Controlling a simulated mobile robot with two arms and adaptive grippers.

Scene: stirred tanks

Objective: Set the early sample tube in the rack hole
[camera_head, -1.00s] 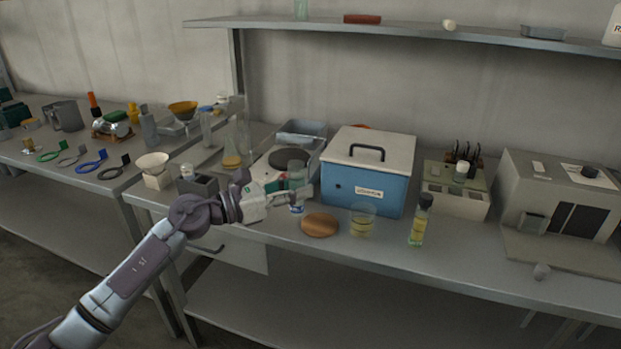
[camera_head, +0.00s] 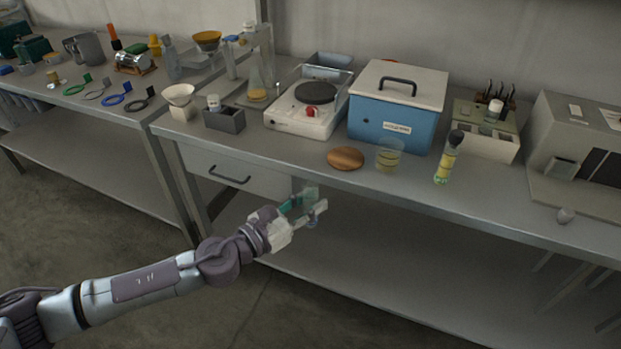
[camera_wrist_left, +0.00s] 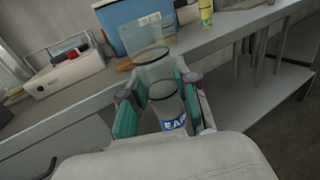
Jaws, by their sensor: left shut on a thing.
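My left gripper (camera_head: 304,212) is shut on a clear tube (camera_head: 309,193), held in front of the bench edge and below the bench top. In the left wrist view the see-through tube (camera_wrist_left: 152,70) stands between the two teal-padded fingers (camera_wrist_left: 160,98). Its blue and white label (camera_wrist_left: 174,123) reads "EA…", with the rest cut off. A small dark grey block (camera_head: 226,121) sits near the left front of the bench, with a white-capped vial (camera_head: 213,102) at it. I cannot tell whether this block is the rack. My right gripper is not in view.
On the bench are a hotplate (camera_head: 300,118), a blue box (camera_head: 398,110), a brown disc (camera_head: 345,158), a beaker (camera_head: 388,156), a dark-capped bottle (camera_head: 447,160) and a green-topped holder (camera_head: 484,140). A drawer (camera_head: 238,172) is below. The front strip before the hotplate is clear.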

